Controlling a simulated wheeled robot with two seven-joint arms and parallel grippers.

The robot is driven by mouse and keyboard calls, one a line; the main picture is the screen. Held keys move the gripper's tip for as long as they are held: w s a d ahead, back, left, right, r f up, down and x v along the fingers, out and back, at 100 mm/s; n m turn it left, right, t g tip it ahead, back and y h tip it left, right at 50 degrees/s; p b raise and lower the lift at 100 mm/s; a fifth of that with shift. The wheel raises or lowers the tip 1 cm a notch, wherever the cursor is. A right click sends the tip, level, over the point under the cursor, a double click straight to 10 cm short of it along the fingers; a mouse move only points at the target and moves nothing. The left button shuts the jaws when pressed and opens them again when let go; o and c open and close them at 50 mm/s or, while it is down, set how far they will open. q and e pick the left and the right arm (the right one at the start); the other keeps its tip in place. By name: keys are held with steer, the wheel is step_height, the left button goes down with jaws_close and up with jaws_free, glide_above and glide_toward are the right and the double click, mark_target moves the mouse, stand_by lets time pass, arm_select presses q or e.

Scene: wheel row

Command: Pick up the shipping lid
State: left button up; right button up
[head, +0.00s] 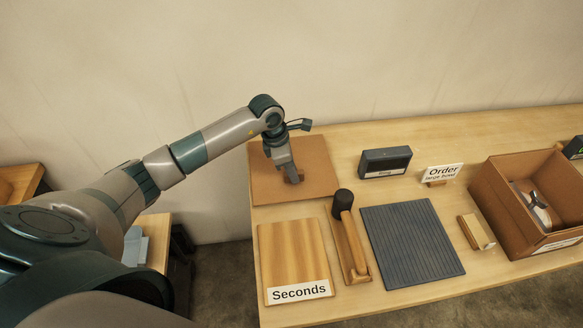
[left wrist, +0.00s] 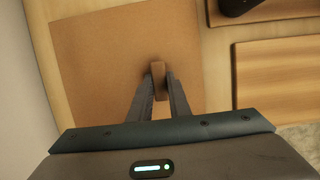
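The shipping lid (head: 240,185) is a flat brown cardboard-coloured panel with a small upright block as its handle. It lies at the left back of the table, and it fills much of the left wrist view (left wrist: 105,60). My left gripper (head: 291,178) points down over the lid. Its two fingers (left wrist: 159,82) stand on either side of the handle block, and no gap shows between them and the block. The lid looks flat on the table. My right gripper is not in view.
Right of the lid are a dark box (head: 385,162) and an "Order" sign (head: 441,174). In front are a wooden "Seconds" board (head: 292,252), a dark-headed wooden tool (head: 350,245), a grey ribbed mat (head: 412,245) and a small wooden block (head: 475,232). An open brown box (head: 500,205) stands right.

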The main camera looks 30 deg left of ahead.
arm_select(q)
jaws_close()
steer(key=shift+r, duration=0.1)
steer(key=shift+w+r+b, duration=0.1)
steer(key=shift+r+b, duration=0.25)
steer(key=shift+r, duration=0.25)
step_height(320, 180, up, 8)
steer(key=b, duration=0.2)
steer(key=shift+f+b, duration=0.25)
steer(key=shift+b, duration=0.05)
steer(key=shift+r, duration=0.6)
